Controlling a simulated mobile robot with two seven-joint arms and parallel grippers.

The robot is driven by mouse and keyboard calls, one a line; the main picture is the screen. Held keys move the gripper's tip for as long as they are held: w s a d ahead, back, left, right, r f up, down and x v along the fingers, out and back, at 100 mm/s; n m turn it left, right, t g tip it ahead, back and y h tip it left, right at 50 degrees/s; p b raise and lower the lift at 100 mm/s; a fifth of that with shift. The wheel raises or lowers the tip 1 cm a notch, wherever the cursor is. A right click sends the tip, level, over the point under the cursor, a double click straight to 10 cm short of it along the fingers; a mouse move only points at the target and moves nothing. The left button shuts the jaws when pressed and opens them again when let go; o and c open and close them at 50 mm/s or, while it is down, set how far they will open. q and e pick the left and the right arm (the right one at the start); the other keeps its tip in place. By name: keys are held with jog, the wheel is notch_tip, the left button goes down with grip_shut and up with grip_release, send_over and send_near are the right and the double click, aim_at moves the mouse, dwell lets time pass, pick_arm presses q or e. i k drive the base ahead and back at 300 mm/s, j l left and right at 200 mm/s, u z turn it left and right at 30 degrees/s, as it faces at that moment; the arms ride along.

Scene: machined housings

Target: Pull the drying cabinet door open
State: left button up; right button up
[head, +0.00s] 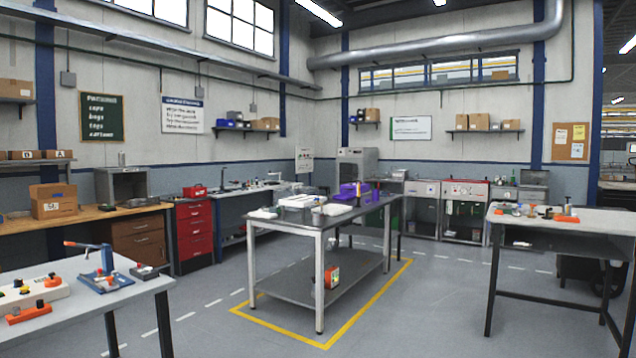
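Neither of my grippers is in the head view. A grey box-shaped cabinet (357,163) stands at the back, near the room's corner; it is too small to tell how its door stands. Another grey box-shaped unit (110,184) with a dark front sits on the wooden bench at the left. I cannot tell for certain which of these is the drying cabinet. No handle is clear on either one.
A metal table (290,216) with white and purple items stands mid-room inside yellow floor lines. A table (70,310) with tools is at the near left, another (590,222) at the right. A red drawer cabinet (193,232) stands at left. Floor between the tables is clear.

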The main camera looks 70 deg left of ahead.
aim_at(360, 161)
jog(key=u, duration=2.1)
jog(key=i+l+z, duration=0.25)
jog(key=i, duration=0.2)
jog(key=i+l+z, duration=0.2)
jog(key=i, duration=0.25)
jog(key=i+z, duration=0.25)
jog(key=i, duration=0.25)
jog(key=i+z, duration=0.15)
jog(key=i, duration=2.2)
jog(key=i+l+u, duration=0.1)
jog(key=i+u, duration=0.4)
jog(key=i, duration=0.6)
jog(key=i+u, duration=0.3)
jog(key=i, duration=0.25)
jog(key=i+u, duration=0.3)
jog(key=i, duration=0.2)
